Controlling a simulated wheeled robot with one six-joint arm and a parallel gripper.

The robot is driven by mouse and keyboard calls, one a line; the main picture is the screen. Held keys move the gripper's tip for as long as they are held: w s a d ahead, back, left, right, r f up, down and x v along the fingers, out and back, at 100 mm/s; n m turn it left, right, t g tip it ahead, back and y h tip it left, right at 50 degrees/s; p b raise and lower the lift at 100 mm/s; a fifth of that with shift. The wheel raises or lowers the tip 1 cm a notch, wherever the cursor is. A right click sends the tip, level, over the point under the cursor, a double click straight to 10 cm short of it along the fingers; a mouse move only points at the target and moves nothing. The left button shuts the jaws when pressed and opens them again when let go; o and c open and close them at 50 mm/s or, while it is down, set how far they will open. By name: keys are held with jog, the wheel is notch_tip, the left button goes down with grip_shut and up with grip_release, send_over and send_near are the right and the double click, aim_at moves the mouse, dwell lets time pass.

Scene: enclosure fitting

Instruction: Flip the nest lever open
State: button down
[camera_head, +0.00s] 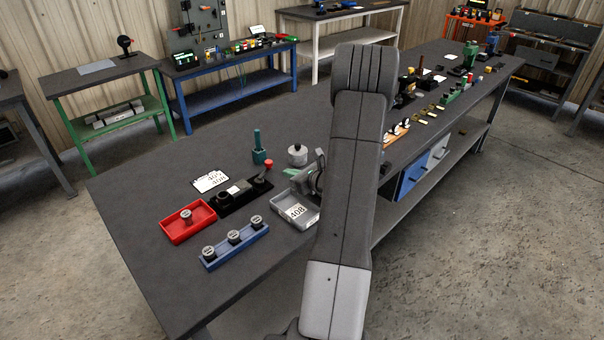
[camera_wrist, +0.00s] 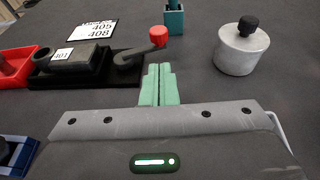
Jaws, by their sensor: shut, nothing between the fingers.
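The nest is a black base (camera_wrist: 75,80) carrying a dark block labelled 401 (camera_wrist: 72,56); it also shows in the head view (camera_head: 228,205). Its lever is a dark arm (camera_wrist: 136,54) with a red knob (camera_wrist: 158,36), at the nest's right end; the knob also shows in the head view (camera_head: 268,164). My gripper (camera_wrist: 160,70) has green fingers pressed together and empty. The fingertips appear just right of the lever arm and nearer the camera than the knob. In the head view, my arm hides most of the gripper (camera_head: 288,172). I cannot tell whether the fingers touch the lever.
A red tray (camera_head: 172,234), a blue rack (camera_head: 232,252) with several round pieces and a grey tray (camera_head: 283,218) lie around the nest. A green post (camera_head: 259,155), a silver canister with a black knob (camera_wrist: 242,52) and a number card (camera_head: 210,181) stand or lie behind.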

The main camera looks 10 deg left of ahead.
aim_at(268, 160)
jog(key=x, duration=0.2)
jog(key=p+x, duration=0.1)
jog(key=r+x, duration=0.1)
jog(key=x, duration=0.1)
jog(key=shift+w+a+f+p, duration=0.1)
jog(key=shift+w+a+p, duration=0.2)
jog(key=shift+w+a, duration=0.1)
jog(key=shift+w+a+n+g+y, duration=0.25)
jog(key=shift+n+g+y, duration=0.15)
jog(key=shift+n+g, duration=0.25)
jog(key=n+g+b, duration=0.1)
jog(key=g, duration=0.1)
jog(key=w+a+n+g+y+b, duration=0.1)
jog(key=n+g, duration=0.1)
jog(key=shift+w+a+f, duration=0.1)
jog(key=shift+w+f, duration=0.05)
jog(key=shift+w, duration=0.1)
jog(key=shift+w+a+b, duration=0.35)
jog(key=shift+a+b, duration=0.45)
jog(key=shift+w+a+b, duration=0.35)
jog(key=shift+a+b, duration=0.45)
jog(key=n+g, duration=0.1)
jog(key=g, duration=0.1)
jog(key=a+n+g, duration=0.1)
jog(key=n+g, duration=0.1)
jog(key=shift+w+y, duration=0.1)
jog(key=shift+y, duration=0.3)
jog(key=shift+a+r+b, duration=0.2)
jog(key=shift+a+b, duration=0.2)
jog(key=shift+a, duration=0.35)
